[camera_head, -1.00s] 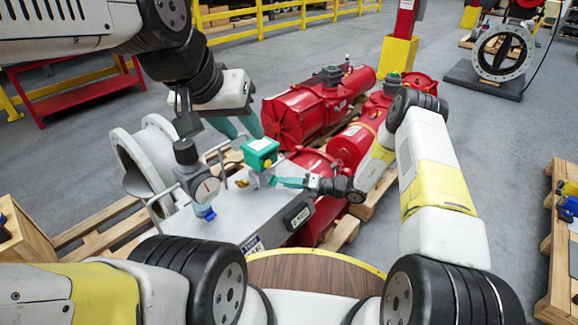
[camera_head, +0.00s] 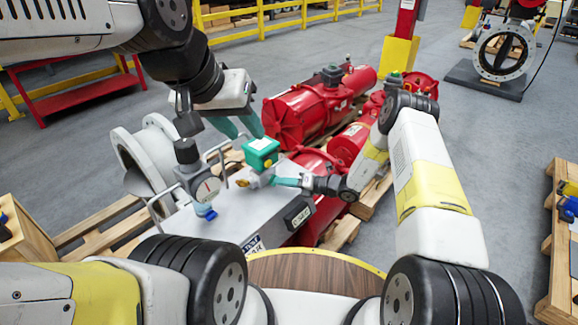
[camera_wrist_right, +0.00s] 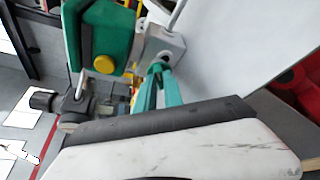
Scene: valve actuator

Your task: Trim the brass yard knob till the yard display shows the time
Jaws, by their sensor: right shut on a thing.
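The grey test bench (camera_head: 205,231) stands in front of me with a green box (camera_head: 261,154) on its far edge. My right gripper (camera_head: 273,180) reaches in from the right, just below the green box, its teal fingers shut at a small fitting. In the right wrist view the fingers (camera_wrist_right: 157,72) close at a grey block (camera_wrist_right: 160,45) beside the green box; they hide most of the knob. A brass-coloured part (camera_head: 243,183) shows left of the fingertips. A small display (camera_head: 298,217) is on the bench's side, its text unreadable.
A round gauge (camera_head: 207,190) and bent metal handles stand on the bench's left. A grey flanged pipe (camera_head: 148,160) is behind it. Red cylinders (camera_head: 318,105) on pallets lie beyond.

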